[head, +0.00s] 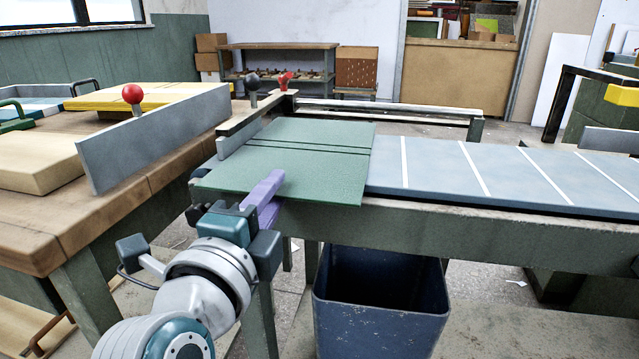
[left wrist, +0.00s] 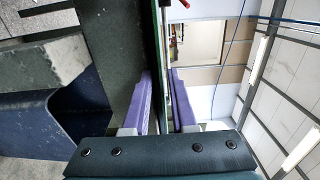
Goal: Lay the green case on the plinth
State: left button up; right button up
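The green case (head: 300,165) lies open and flat on the left end of the feeder table, with two dark lines across it. Its near left corner juts past the table's edge. My left gripper (head: 264,196) is at that near edge, one purple finger above the board and the other at or below it. In the left wrist view its fingers (left wrist: 160,100) stand either side of a thin edge, with a narrow gap showing. A pale, thick block (head: 38,163) on the wooden bench may be the plinth; I cannot be sure. My right gripper is out of view.
A grey upright plate (head: 150,135) stands on the wooden bench (head: 150,170) between the pale block and the feeder. A red ball knob (head: 132,93) rises behind it. A blue bin (head: 380,305) stands below the feeder. The striped blue-grey feeder bed (head: 500,172) runs right.

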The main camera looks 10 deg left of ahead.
pick_arm(q)
jog(key=shift+c, duration=0.2)
grip_shut()
jog(key=shift+f, duration=0.15)
dwell(0.6)
